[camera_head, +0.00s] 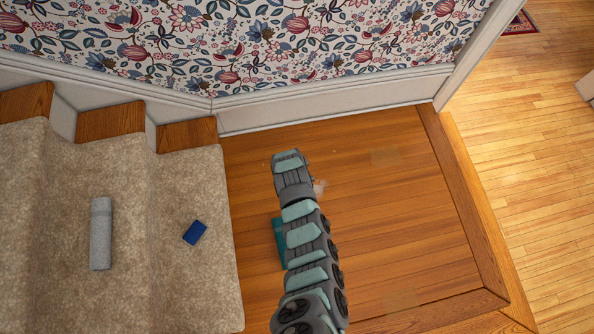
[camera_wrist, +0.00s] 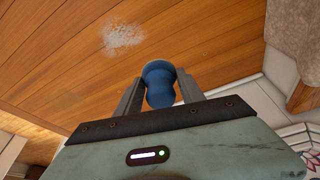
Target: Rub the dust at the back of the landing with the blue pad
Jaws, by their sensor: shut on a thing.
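My gripper (camera_wrist: 160,95) is shut on a blue pad (camera_wrist: 158,72) by its rounded, knob-like part. The pad's rubbing face is hidden, and I cannot tell whether it touches the floor. A whitish dust patch lies on the wood beyond the fingers in the wrist view (camera_wrist: 122,36). In the head view a pale patch (camera_head: 319,187) shows just right of my arm, partly covered by it. Fainter tan patches lie at the back right (camera_head: 385,155) and front (camera_head: 400,300) of the landing (camera_head: 430,230). My fingers are hidden in the head view.
Carpeted stairs (camera_head: 225,270) rise at the left, with a grey roll (camera_head: 101,235) and a flat blue block (camera_head: 195,232) on them. A teal thing (camera_head: 279,240) stands partly behind my arm. A papered wall (camera_head: 260,45) with white skirting closes the back. The landing's right side is clear.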

